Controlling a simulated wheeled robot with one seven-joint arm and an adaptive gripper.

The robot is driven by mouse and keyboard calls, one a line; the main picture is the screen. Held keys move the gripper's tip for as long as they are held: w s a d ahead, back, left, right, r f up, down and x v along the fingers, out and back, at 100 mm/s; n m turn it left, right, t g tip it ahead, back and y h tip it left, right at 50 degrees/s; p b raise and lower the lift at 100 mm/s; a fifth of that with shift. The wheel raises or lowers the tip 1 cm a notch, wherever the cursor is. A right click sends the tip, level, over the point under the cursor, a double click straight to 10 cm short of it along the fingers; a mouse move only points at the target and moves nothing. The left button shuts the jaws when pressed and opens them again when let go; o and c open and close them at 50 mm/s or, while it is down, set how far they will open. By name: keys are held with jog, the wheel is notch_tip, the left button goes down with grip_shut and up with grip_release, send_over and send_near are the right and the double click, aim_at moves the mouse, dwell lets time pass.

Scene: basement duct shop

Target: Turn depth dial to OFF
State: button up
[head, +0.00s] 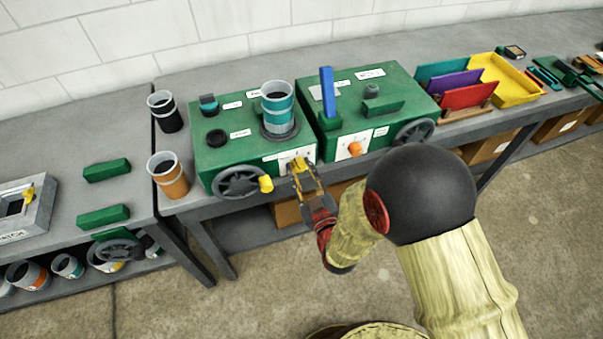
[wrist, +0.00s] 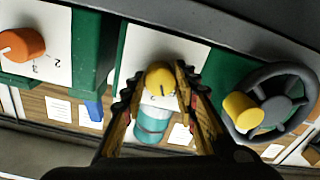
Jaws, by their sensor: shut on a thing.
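A yellow dial (wrist: 160,78) stands on a white plate (wrist: 190,48) on the front of the left green machine (head: 225,155). My gripper (head: 300,170) reaches this plate, its two fingers either side of the dial, shut on it. In the wrist view the gripper (wrist: 157,80) hides the dial's sides, and its marks are mostly hidden; I cannot read its setting. An orange dial (head: 355,149) with numbers round it is on the right green machine (head: 385,115); it also shows in the wrist view (wrist: 22,45). I cannot read which dial is named depth.
A grey handwheel (head: 238,182) with a yellow handle (head: 265,184) sits close beside the held dial. Another handwheel (head: 414,132) is on the right machine. An orange-banded can (head: 167,175) stands left on the bench. The floor in front is clear.

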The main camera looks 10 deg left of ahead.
jog(key=n+b, duration=0.3)
jog(key=n, duration=0.3)
jog(key=shift+n, duration=0.3)
dwell(0.4)
jog(key=o, duration=1.1)
jog(key=shift+c, duration=0.2)
jog(key=shift+o, duration=0.5)
jog(key=v, duration=1.2)
jog(key=shift+r, duration=0.1)
